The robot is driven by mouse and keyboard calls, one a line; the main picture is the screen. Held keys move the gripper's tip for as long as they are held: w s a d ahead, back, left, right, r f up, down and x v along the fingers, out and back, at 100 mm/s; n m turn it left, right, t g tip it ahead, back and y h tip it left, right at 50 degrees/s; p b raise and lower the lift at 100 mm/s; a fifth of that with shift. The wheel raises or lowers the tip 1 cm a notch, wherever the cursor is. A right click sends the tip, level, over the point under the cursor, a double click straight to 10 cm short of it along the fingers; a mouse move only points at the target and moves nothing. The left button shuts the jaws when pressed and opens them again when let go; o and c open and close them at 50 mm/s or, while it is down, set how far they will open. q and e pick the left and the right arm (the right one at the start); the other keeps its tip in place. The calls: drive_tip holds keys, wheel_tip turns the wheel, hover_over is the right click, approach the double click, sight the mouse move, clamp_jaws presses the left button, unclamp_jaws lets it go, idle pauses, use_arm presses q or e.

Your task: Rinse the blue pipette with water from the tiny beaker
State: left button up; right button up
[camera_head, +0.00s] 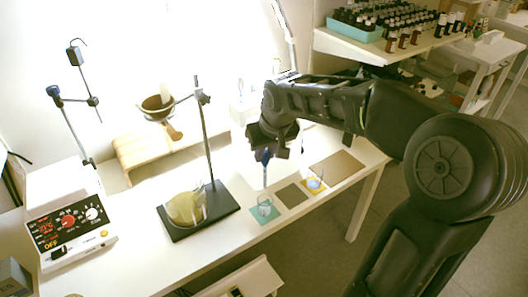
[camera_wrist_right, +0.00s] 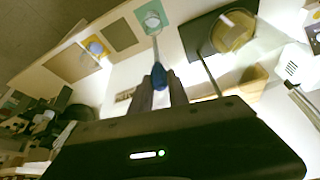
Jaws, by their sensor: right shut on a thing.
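The blue pipette has a dark blue bulb (camera_head: 265,157) and a thin pale stem pointing down. My right gripper (camera_head: 271,150) is shut on it at the bulb, above the table. The bulb also shows between the fingers in the right wrist view (camera_wrist_right: 160,78). A small clear beaker (camera_head: 265,208) stands on a teal mat, below the pipette; it also shows in the right wrist view (camera_wrist_right: 152,20). Whether the stem's tip is inside it, I cannot tell. Another small vessel with something blue (camera_head: 314,183) stands on a yellow mat to the right. My left gripper is not in view.
A grey mat (camera_head: 291,195) lies bare between the two vessels, and a brown mat (camera_head: 337,166) lies farther right. Left of the pipette, a stand (camera_head: 207,140) rises from a black base beside a flask of yellowish liquid (camera_head: 186,207). A control box (camera_head: 68,222) sits far left.

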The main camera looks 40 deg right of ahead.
sight(265, 178)
drive_tip(key=shift+w+f, duration=0.1)
drive_tip(key=shift+f+b, duration=4.55)
drive_tip(key=shift+f, duration=0.55)
drive_tip(key=shift+o, duration=0.8)
clamp_jaws()
unclamp_jaws()
drive_tip(key=shift+c, duration=0.8)
